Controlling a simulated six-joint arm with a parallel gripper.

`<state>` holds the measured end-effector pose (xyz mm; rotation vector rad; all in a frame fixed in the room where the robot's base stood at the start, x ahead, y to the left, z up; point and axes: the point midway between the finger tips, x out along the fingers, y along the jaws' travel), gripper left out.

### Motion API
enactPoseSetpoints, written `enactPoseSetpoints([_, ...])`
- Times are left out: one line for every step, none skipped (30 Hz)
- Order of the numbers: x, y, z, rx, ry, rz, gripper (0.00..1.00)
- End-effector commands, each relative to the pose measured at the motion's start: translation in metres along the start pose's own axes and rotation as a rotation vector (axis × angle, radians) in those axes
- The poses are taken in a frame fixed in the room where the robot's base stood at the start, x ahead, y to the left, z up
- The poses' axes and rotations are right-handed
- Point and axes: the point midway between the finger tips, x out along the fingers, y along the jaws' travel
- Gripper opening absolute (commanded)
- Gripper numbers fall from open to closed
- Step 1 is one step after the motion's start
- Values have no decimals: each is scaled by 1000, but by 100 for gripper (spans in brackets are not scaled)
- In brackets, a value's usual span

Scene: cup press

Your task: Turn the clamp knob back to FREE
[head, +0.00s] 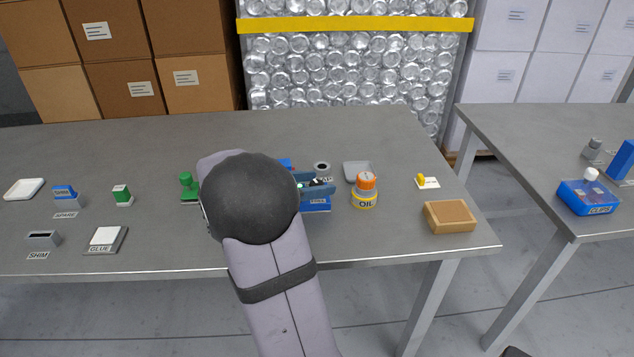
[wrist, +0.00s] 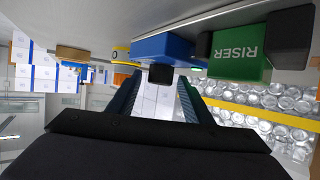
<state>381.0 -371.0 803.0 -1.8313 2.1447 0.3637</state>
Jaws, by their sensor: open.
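My gripper (head: 326,183) is over the bench, just left of the orange-capped OIL bottle. My own arm hides much of the blue press (head: 315,208) behind it in the head view. In the wrist view, which looks upside down, my gripper (wrist: 158,82) is open, with a blue finger on each side. A small dark block (wrist: 160,74) shows between the fingertips, in front of a blue body (wrist: 165,47). I cannot tell if this block is the clamp knob, nor whether the fingers touch it. No FREE marking is readable.
The OIL bottle (head: 365,190) stands close to the right of my gripper. A green RISER block (wrist: 240,52) is beside the blue body in the wrist view. A grey tray (head: 358,171) lies behind, and a brown box (head: 449,216) at the right. The bench's back is clear.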

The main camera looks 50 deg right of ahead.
Motion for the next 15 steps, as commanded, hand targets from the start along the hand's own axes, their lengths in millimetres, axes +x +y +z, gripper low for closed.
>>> enactPoseSetpoints([4,1,0,0,0,2,46])
enactPoseSetpoints([5,0,0,0,0,2,46])
enactPoseSetpoints([7,0,0,0,0,1,46])
enactPoseSetpoints([7,0,0,0,0,1,46])
enactPoseSetpoints([8,0,0,0,0,1,46])
enactPoseSetpoints([8,0,0,0,0,1,46])
enactPoseSetpoints([8,0,0,0,0,0,46])
enactPoseSetpoints([8,0,0,0,0,0,46])
enactPoseSetpoints([8,0,0,0,0,0,46])
enactPoseSetpoints([8,0,0,0,0,0,46])
enactPoseSetpoints([8,0,0,0,0,0,46])
enactPoseSetpoints([8,0,0,0,0,0,46])
enactPoseSetpoints([8,0,0,0,0,0,41])
enactPoseSetpoints([8,0,0,0,0,0,34])
enactPoseSetpoints([8,0,0,0,0,0,24])
